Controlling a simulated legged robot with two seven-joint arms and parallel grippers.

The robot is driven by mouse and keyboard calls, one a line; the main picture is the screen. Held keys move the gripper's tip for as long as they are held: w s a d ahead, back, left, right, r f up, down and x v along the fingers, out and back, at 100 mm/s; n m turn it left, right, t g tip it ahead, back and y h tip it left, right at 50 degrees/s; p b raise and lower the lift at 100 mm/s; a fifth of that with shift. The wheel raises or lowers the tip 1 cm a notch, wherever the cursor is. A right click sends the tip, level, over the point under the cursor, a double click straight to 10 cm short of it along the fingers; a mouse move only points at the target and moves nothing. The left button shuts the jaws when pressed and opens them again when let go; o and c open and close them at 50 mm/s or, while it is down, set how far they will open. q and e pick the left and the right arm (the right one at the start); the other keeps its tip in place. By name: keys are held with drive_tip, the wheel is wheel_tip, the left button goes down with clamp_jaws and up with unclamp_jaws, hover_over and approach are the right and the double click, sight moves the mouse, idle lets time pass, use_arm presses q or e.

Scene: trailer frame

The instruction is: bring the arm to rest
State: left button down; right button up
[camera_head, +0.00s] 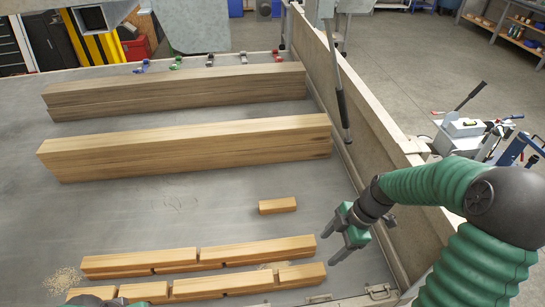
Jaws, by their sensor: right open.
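My right arm comes in from the right edge with green ribbed sleeves. Its right gripper (331,246) has dark fingers with green parts, spread apart and empty. It hangs over the grey trailer bed (215,212), just right of the ends of the front timbers and apart from them. A small green and dark part of my left arm shows at the bottom left edge, over the front timber. The jaws there are too cut off to read.
Two long beams (190,145) (180,88) lie across the bed. A short block (277,206) lies near the middle right. Notched timbers (200,257) (215,284) lie in front. The side wall (360,120) stands close to my right arm. A tool cart (465,130) stands outside.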

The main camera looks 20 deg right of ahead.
drive_tip(key=s+a+r+m+t+h, duration=0.1)
drive_tip(key=a+m+h, duration=0.3)
drive_tip(key=a+m, duration=0.7)
drive_tip(key=s+m, duration=0.1)
drive_tip(key=m, duration=0.3)
drive_tip(key=shift+s+r+t, duration=0.3)
drive_tip(key=shift+s+r, duration=0.05)
drive_tip(key=shift+s, duration=0.05)
drive_tip(key=shift+a, duration=0.3)
drive_tip(key=shift+d, duration=0.15)
